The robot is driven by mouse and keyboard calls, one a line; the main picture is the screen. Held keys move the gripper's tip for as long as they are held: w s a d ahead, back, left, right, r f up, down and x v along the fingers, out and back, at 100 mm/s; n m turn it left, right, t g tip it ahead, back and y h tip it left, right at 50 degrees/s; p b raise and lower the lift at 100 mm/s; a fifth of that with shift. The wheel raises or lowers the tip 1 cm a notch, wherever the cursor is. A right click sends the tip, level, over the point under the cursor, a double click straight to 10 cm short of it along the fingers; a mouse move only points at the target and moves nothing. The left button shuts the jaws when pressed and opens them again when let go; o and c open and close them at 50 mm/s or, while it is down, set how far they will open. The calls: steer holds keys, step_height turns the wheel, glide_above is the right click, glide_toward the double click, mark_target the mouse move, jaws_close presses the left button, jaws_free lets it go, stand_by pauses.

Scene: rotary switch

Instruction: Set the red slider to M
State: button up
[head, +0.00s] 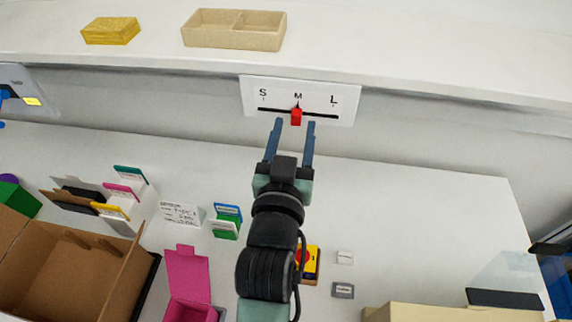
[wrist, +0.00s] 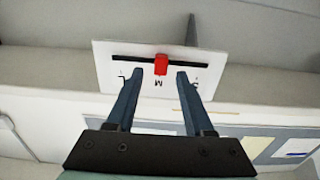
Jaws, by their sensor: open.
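The white slider panel (head: 329,107) is on the wall below the shelf, with a dark horizontal track and the letters S, M and L. The red slider (head: 296,117) is at the middle of the track, under the M. In the wrist view the panel (wrist: 107,76) appears upside down, and the red slider (wrist: 161,64) stands at the M. My gripper (head: 295,123) is open, its two blue fingers pointing at the panel. In the wrist view my gripper (wrist: 160,73) has its fingertips on either side of the slider, with gaps on both sides.
A shelf above holds a yellow block (head: 111,31) and a beige divided tray (head: 232,29). The white table below carries a cardboard box (head: 75,270), a pink box (head: 187,275), a red button on a yellow base (head: 306,259) and card holders.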

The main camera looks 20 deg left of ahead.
steer(key=b+v, duration=0.2)
steer(key=v, duration=0.9)
steer(key=shift+b, duration=0.4)
steer(key=shift+r, duration=0.15)
steer(key=w+d+r+m+t+h, duration=0.1)
steer(key=w+d+r+t, duration=0.2)
steer(key=r, duration=0.7)
steer(key=w+d+r+m+t+h, duration=0.1)
steer(key=w+d+r+t+h, duration=0.15)
steer(key=r, duration=0.85)
steer(key=s+d+r+t, duration=0.2)
steer(key=d+r, duration=0.1)
steer(key=r, duration=0.5)
steer(key=s+d+r+m+t+h, duration=0.1)
steer(key=d+r, duration=0.3)
steer(key=r, duration=0.4)
steer(key=shift+s+t, duration=0.7)
steer(key=shift+t, duration=0.05)
steer(key=shift+h, duration=0.25)
